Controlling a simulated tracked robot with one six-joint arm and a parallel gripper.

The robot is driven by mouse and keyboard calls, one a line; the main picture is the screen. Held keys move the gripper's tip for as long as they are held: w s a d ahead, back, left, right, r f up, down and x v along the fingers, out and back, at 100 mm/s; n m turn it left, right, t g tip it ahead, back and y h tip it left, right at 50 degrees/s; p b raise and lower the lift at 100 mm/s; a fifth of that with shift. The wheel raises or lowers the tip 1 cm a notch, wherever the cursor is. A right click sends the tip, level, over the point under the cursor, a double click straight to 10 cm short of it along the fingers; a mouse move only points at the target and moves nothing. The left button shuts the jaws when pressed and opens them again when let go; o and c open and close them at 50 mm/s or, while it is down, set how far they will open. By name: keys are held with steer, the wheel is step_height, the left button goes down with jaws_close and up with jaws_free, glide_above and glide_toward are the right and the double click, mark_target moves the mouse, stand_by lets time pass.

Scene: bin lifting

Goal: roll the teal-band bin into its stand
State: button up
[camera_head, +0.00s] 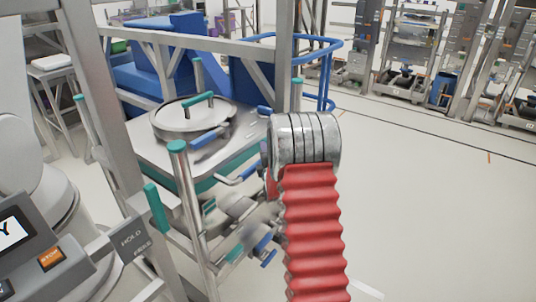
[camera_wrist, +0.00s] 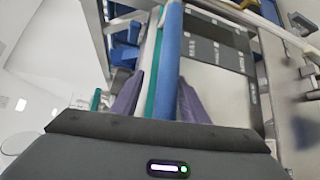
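The bin (camera_head: 152,148) has a metal top with a round lid (camera_head: 190,118), a teal lid handle (camera_head: 197,99) and a teal band below its rim. Metal posts with teal caps surround it. I cannot tell for certain which frame is its stand. My gripper (camera_wrist: 160,75) is open in the wrist view, with two purple-grey fingers apart. A blue bar (camera_wrist: 169,45) and a teal strip (camera_wrist: 152,95) run between or behind them; contact is unclear. In the head view my red-sleeved arm hides the gripper and part of the bin's right side.
A console with an orange button (camera_head: 51,259) stands at lower left. Blue equipment (camera_head: 140,80) and a blue rail (camera_head: 327,75) lie behind the bin. Racks (camera_head: 410,50) line the back right. The white floor (camera_head: 430,190) at right is clear.

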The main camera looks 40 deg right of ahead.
steer(key=shift+f, duration=0.15)
steer(key=shift+s, duration=0.1)
steer(key=shift+s+a, duration=0.2)
steer(key=shift+s, duration=0.15)
steer(key=v, duration=1.3)
